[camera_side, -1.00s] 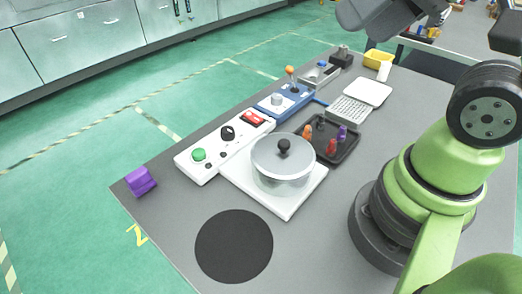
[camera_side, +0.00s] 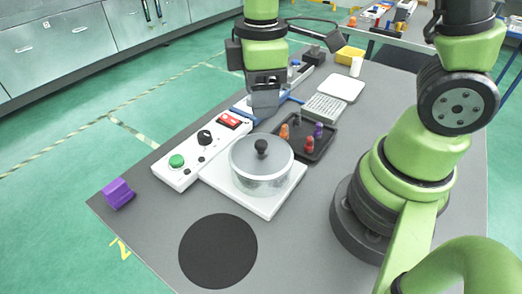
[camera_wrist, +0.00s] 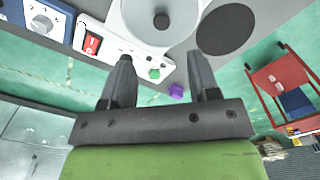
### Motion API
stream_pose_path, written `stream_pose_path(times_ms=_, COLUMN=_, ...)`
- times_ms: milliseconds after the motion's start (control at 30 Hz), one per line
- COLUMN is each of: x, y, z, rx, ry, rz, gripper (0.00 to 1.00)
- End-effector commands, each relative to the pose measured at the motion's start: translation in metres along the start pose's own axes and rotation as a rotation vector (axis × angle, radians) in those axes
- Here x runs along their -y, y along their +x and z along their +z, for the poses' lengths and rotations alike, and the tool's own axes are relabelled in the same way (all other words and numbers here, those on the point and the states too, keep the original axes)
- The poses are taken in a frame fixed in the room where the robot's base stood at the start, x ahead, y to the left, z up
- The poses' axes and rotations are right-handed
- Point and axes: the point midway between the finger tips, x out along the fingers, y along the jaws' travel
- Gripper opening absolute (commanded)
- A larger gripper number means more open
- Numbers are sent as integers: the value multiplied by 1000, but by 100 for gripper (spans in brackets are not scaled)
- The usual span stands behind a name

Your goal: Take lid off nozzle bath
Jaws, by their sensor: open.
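The nozzle bath (camera_side: 262,184) is a round silver pot on a white square plate (camera_side: 282,205). Its lid (camera_side: 247,152) is on it, a flat grey disc with a black knob (camera_side: 261,146) in the middle. In the wrist view the lid (camera_wrist: 135,22) and its knob (camera_wrist: 161,20) show at the top, partly cut off. My gripper (camera_side: 265,110) is above and behind the bath, apart from the lid, over the blue unit. In the wrist view my gripper's two fingers (camera_wrist: 160,75) are spread with nothing between them.
A white control box with a green button (camera_side: 177,161) and a red switch (camera_side: 229,121) stands left of the bath. A black tray (camera_side: 304,153) with several coloured pegs is behind right. A black round mat (camera_side: 218,251) lies in front. A purple block (camera_side: 118,194) sits near the left edge.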

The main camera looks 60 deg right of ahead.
Motion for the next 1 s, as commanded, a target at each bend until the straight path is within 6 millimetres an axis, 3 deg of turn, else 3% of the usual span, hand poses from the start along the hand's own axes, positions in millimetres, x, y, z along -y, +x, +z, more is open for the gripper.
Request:
stream_pose_path(times_ms=200, x=1, y=31, z=1, rx=9, ry=-7, rz=-5, gripper=56)
stream_pose_path(times_ms=467, x=1, y=52, z=1, rx=6, ry=-4, rz=-4, gripper=56)
stream_pose_path(times_ms=700, x=3, y=85, z=1, rx=8, ry=-3, rz=-6, gripper=56)
stream_pose_path(times_ms=1000, x=2, y=98, z=0, rx=2, ry=-3, rz=-1, gripper=56)
